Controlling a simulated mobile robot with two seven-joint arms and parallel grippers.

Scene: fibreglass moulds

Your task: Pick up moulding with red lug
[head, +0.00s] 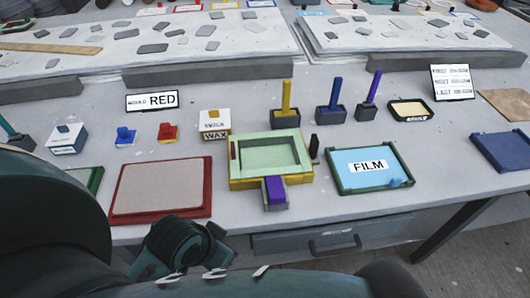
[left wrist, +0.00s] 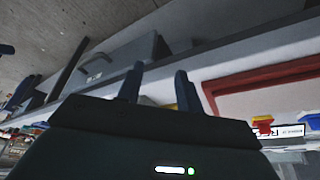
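A pale green frame (head: 290,143) sits on a yellow base (head: 240,183) mid-table, with a small red piece (head: 233,149) on its left side and a purple block (head: 274,190) at its front. I cannot tell which piece is the moulding with the red lug. In the left wrist view my left gripper (left wrist: 158,75) has its two dark fingers apart with nothing between them, near the table's front edge. Its fingertips are hidden in the head view. My right gripper is not in view.
A red-rimmed tray (head: 115,188) lies front left; it also shows in the left wrist view (left wrist: 211,98). A FILM tray (head: 340,182) lies to the right. A RED sign (head: 152,101) and several handled blocks stand behind. A drawer (head: 330,238) is below the table edge.

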